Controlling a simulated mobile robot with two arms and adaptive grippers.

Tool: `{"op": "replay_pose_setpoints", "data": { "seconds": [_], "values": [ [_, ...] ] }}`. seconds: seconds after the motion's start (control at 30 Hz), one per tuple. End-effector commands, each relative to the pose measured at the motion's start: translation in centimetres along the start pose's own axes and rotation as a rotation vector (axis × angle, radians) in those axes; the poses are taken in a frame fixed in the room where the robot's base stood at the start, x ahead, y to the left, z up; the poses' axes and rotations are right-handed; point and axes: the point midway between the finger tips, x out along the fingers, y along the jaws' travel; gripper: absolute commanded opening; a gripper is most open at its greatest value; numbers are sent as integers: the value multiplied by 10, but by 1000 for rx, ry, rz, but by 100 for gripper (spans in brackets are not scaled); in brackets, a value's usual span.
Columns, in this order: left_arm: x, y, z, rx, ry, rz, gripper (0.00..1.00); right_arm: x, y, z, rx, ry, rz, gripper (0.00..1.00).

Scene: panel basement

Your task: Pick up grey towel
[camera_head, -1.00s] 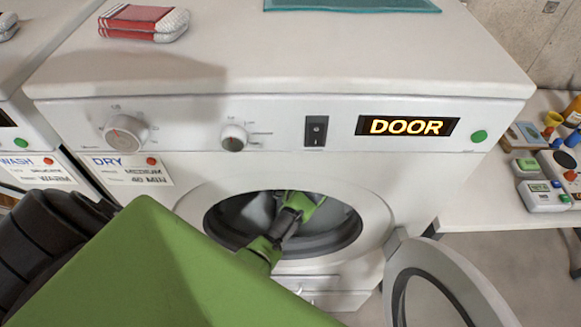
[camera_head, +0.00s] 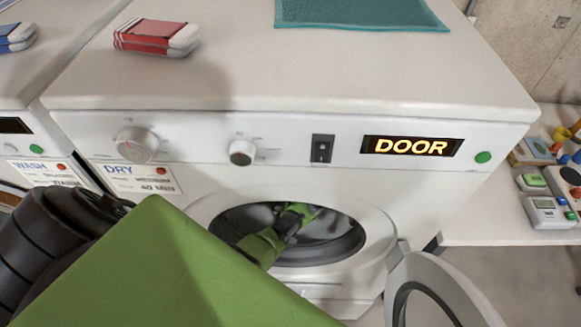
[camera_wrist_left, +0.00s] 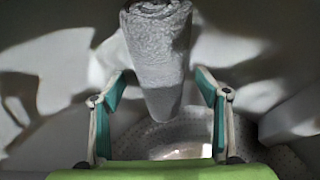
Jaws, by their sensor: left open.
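The grey towel (camera_wrist_left: 158,60) shows in the left wrist view as a rolled, textured grey bundle inside the drum, with its lower end narrowing between my fingers. My left gripper (camera_wrist_left: 161,76) is open, with one finger on each side of the towel. A gap shows at each side, and contact cannot be made out. In the head view my left gripper (camera_head: 293,221) reaches into the round opening of the dryer (camera_head: 210,165). The towel is not distinguishable there. My right gripper is not in view.
The dryer door (camera_head: 437,290) hangs open at the right of the opening. A lit DOOR display (camera_head: 411,146) is on the panel. A red-and-white folded cloth (camera_head: 157,37) and a teal cloth (camera_head: 360,12) lie on top. A side table (camera_head: 485,215) with devices stands at right.

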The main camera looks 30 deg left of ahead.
Motion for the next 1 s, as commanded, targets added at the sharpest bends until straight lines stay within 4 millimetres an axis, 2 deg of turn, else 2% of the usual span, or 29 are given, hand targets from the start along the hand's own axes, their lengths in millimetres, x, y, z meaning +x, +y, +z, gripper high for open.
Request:
{"op": "replay_pose_setpoints", "data": {
  "seconds": [0.23, 0.27, 0.4, 0.43, 0.77, 1.0],
  "values": [
    [1, 0, 0, 0, 1, 0, 68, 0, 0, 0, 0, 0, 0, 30],
    [1, 0, 0, 0, 1, 0, 63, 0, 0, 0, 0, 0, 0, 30],
    [1, 0, 0, 0, 1, 0, 27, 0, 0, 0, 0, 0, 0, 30],
    [1, 0, 0, 0, 1, 0, 24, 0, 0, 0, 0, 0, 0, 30],
    [0, 0, -1, 0, 1, 0, 24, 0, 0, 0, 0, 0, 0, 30],
    [-16, -4, -8, -1, 3, 1, 24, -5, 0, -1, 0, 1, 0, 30]
  ]
}}
